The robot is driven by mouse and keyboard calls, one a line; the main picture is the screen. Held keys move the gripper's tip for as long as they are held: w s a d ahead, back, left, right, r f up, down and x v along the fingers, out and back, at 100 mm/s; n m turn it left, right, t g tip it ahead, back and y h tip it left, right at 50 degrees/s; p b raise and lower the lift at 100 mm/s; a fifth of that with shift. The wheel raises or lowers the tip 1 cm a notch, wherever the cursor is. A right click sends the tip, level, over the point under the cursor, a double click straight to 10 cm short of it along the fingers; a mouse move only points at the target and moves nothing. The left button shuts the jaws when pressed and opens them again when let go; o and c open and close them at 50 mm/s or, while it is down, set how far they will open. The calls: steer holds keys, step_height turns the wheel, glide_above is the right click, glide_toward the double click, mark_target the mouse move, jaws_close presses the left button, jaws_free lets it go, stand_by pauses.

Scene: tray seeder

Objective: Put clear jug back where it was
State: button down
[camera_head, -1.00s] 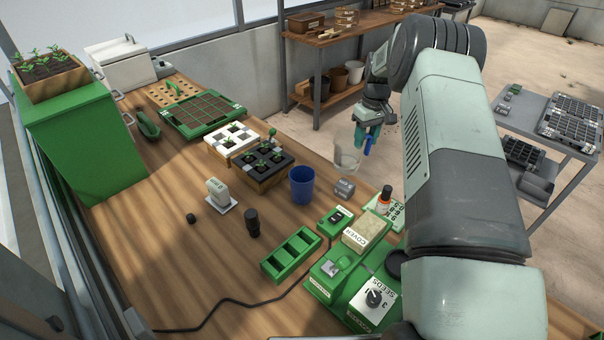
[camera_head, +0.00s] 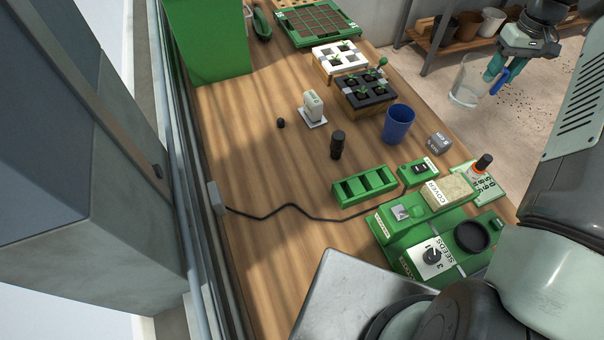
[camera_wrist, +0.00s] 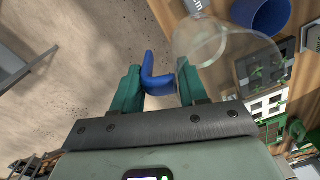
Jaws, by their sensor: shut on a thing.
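The clear jug (camera_head: 468,82) is a see-through vessel with a blue handle (camera_head: 497,80). My gripper (camera_head: 496,70) is shut on the blue handle, and the jug hangs over the floor just beyond the table's right edge in the head view. In the wrist view the blue handle (camera_wrist: 157,78) sits between my green fingertips (camera_wrist: 157,88). The jug's clear body (camera_wrist: 212,42) shows to the right of them, partly covered by a finger. The jug looks empty.
The wooden table (camera_head: 270,180) holds a blue cup (camera_head: 398,124), a small grey cylinder (camera_head: 439,143), a black seedling tray (camera_head: 366,90) and a green seeder (camera_head: 440,235). A shelf of pots (camera_head: 450,35) stands behind. Table left of the green bin (camera_head: 364,186) is mostly clear.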

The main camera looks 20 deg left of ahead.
steer(key=shift+r, duration=0.6)
steer(key=shift+a+r, duration=0.2)
steer(key=shift+a, duration=0.1)
steer(key=shift+s+a, duration=0.15)
steer(key=shift+a, duration=0.7)
steer(key=s+a+n, duration=0.1)
steer(key=s+a, duration=0.4)
steer(key=a, duration=0.7)
steer(key=s+a+n, duration=0.1)
steer(key=s+a, duration=0.5)
steer(key=a, duration=0.6)
steer(key=s+a+n, duration=0.1)
steer(key=s+a, duration=0.5)
steer(key=s, duration=0.3)
steer(key=s+a+n, duration=0.1)
steer(key=s+a, duration=0.5)
steer(key=s, duration=0.4)
steer(key=f, duration=1.5)
steer(key=shift+w+d+f, duration=0.1)
steer(key=shift+w+d, duration=0.1)
steer(key=shift+f, duration=0.15)
